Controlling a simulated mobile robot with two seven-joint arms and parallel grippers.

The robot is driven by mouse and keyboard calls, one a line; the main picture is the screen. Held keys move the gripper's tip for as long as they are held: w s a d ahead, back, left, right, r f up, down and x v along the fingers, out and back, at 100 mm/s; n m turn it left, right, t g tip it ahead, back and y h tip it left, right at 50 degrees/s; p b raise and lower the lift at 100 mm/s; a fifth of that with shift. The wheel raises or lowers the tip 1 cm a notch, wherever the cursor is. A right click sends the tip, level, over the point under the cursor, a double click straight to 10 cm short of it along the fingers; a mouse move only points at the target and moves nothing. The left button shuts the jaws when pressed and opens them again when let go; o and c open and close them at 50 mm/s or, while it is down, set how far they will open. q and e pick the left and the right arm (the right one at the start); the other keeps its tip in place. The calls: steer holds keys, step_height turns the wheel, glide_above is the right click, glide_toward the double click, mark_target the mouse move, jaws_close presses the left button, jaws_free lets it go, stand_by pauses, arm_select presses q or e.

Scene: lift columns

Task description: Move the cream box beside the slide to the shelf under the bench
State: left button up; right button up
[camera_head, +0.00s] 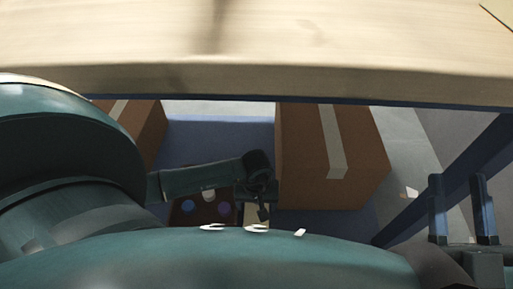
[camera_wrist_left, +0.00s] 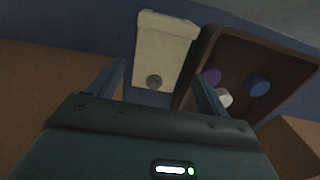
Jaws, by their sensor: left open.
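The cream box (camera_wrist_left: 165,45) is on the blue surface under the bench, with a grey round spot near its close end. In the left wrist view its close end shows between the spread fingers of my open left gripper (camera_wrist_left: 160,74); I cannot tell whether they touch it. In the head view a small part of the cream box (camera_head: 256,214) shows below my left gripper (camera_head: 260,196), the rest hidden by my arm. The blue shelf (camera_head: 220,135) lies under the bench (camera_head: 300,80). My right gripper (camera_head: 462,207) is open and empty at the right. I cannot make out the slide.
A brown tray (camera_wrist_left: 235,40) with purple, white and blue round things stands right beside the cream box. A large cardboard box (camera_head: 300,150) is right of my left gripper, and another (camera_head: 145,125) is at the left. A blue slanted bar (camera_head: 445,195) is near my right gripper.

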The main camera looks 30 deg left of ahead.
arm_select(q)
steer(key=shift+r+p, duration=0.85)
steer(key=shift+r, duration=2)
arm_select(e)
steer(key=shift+s+a+f+m+g+h, duration=0.1)
steer(key=shift+s+f+m+g+h, duration=0.2)
steer(key=shift+f+m+h, duration=0.3)
steer(key=shift+s+a+f+m+g+h, duration=0.1)
steer(key=shift+s+f+m+g+h, duration=0.25)
steer(key=shift+f, duration=0.45)
steer(key=shift+w, duration=0.1)
